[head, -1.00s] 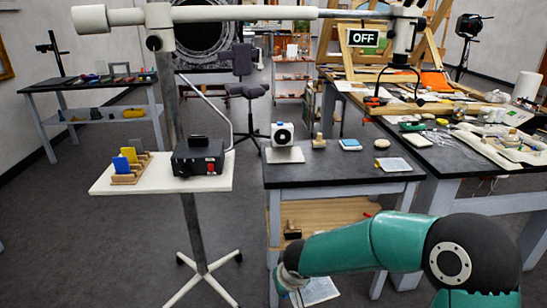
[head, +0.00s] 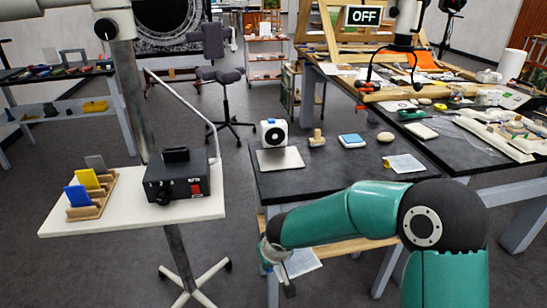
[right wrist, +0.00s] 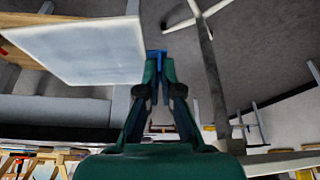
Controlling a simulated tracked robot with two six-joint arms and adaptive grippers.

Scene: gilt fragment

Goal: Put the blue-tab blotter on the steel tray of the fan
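The fan (head: 273,133) is a white box with a dark round face, standing on the dark bench in the head view. Its flat steel tray (head: 281,159) lies in front of it and looks empty. A white sheet, the blotter (right wrist: 85,50), shows beside the fingers in the right wrist view, and a blue tab is between the fingertips. My right gripper (right wrist: 157,65) is shut on that tab. In the head view the blotter (head: 302,263) hangs low, in front of the bench's front edge and partly behind my arm.
On the bench are a small wooden-handled stamp (head: 317,139), a blue-and-white pad (head: 352,141), a pale rounded lump (head: 385,137) and a yellow-marked sheet (head: 404,163). A white stand at left holds a black box (head: 184,177) and a card rack (head: 92,199).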

